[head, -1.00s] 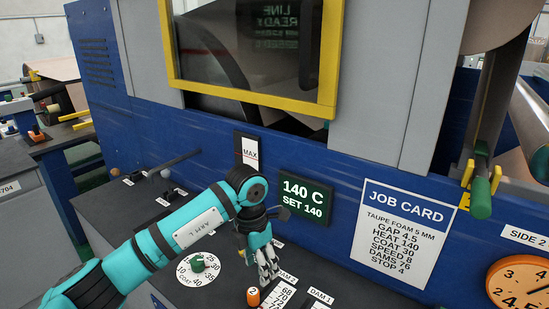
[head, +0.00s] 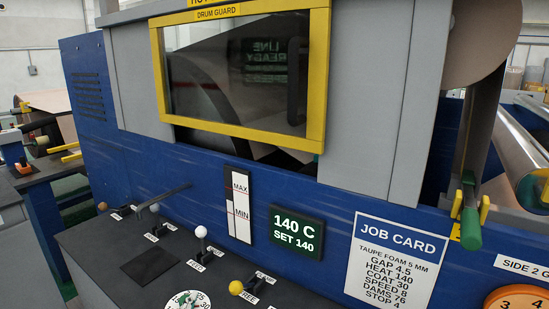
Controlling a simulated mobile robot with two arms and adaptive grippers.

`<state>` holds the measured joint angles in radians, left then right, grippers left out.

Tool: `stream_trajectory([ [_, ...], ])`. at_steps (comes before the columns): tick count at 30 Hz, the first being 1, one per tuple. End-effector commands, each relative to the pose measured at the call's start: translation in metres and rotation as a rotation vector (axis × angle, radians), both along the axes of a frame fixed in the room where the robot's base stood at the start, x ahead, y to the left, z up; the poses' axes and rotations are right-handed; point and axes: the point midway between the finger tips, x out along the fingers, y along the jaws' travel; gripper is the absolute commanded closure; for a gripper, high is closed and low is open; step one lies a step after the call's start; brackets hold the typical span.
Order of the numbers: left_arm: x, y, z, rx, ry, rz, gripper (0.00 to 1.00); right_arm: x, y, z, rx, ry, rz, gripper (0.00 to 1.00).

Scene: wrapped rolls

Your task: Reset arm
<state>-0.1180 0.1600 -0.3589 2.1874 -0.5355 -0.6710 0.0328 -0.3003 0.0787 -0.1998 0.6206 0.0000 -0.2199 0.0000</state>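Neither of my arms shows in the head view now, and both grippers are out of the picture. The dark control desk (head: 222,285) where my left arm was is uncovered. A white-knobbed lever (head: 201,233) and a yellow-knobbed lever (head: 236,287) stand on it. A round white dial (head: 200,299) with numbers is cut off by the bottom edge.
Behind the desk is a blue machine wall with a MAX/MIN gauge (head: 238,205), a display (head: 297,228) reading 140 C, SET 140, and a job card (head: 396,258). A yellow-framed drum guard (head: 319,80) is above. A green-handled lever (head: 470,228) hangs at the right.

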Motion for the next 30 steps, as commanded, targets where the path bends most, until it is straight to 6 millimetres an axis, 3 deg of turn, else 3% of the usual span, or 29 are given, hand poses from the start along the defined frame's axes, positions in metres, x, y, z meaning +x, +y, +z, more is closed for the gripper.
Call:
stream_trajectory([
  [1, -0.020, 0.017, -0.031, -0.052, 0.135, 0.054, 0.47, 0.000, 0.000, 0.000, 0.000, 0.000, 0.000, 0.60],
  [3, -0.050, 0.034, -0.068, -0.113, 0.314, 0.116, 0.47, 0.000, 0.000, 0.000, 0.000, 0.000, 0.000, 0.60],
  [6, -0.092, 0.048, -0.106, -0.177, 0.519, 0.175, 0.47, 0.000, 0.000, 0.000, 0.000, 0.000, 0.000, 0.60],
  [9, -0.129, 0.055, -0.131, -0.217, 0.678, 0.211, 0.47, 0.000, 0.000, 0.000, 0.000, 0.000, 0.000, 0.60],
  [15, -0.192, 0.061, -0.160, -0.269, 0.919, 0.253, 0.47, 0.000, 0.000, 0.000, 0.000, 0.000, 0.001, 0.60],
  [22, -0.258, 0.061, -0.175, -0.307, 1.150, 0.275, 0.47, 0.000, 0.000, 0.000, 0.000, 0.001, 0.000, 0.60],
  [30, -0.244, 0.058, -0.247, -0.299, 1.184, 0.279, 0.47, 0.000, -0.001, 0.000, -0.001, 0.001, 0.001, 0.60],
])
